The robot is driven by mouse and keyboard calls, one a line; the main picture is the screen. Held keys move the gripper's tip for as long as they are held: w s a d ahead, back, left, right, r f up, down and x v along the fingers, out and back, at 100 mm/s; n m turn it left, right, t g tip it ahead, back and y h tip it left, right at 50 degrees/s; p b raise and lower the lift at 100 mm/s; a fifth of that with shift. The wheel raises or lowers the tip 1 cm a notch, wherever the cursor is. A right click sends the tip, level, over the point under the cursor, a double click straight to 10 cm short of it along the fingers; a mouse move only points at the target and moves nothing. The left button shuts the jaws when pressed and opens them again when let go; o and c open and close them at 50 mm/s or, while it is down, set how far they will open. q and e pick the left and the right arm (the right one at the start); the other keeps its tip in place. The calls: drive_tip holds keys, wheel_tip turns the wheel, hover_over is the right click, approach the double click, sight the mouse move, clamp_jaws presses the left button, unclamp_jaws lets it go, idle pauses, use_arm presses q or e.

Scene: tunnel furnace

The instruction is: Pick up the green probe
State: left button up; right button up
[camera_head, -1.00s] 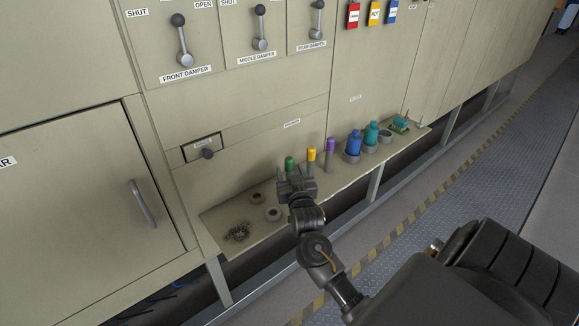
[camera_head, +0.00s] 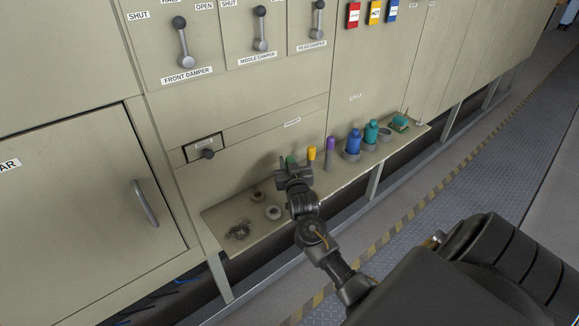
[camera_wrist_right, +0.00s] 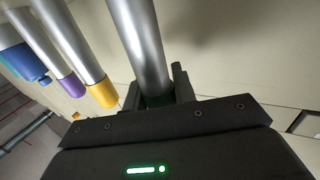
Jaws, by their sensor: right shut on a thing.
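The green probe (camera_head: 291,159) stands on the ledge at the left end of the row of probes, with only its green top showing in the head view. My right gripper (camera_head: 293,173) is at the probe and hides its lower part. In the right wrist view, the grey metal shaft of the green probe (camera_wrist_right: 140,45) runs down between the fingers, its dark green end low between them. My right gripper (camera_wrist_right: 160,95) is shut on it. My left gripper is not in view.
A yellow probe (camera_head: 311,154) and a purple probe (camera_head: 330,153) stand close to the right on the ledge (camera_head: 345,178). Blue (camera_head: 353,142) and teal (camera_head: 371,132) bottles stand further right. Empty ring holders (camera_head: 273,212) lie to the left. The furnace wall (camera_head: 250,150) rises behind.

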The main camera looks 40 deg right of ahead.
wheel_tip(320, 180, up, 18)
drive_tip(key=b, duration=0.1)
idle(0.8)
drive_tip(key=shift+r, duration=0.1)
wheel_tip(320, 180, up, 10)
drive_tip(key=p, duration=1)
drive_tip(key=shift+p, duration=0.35)
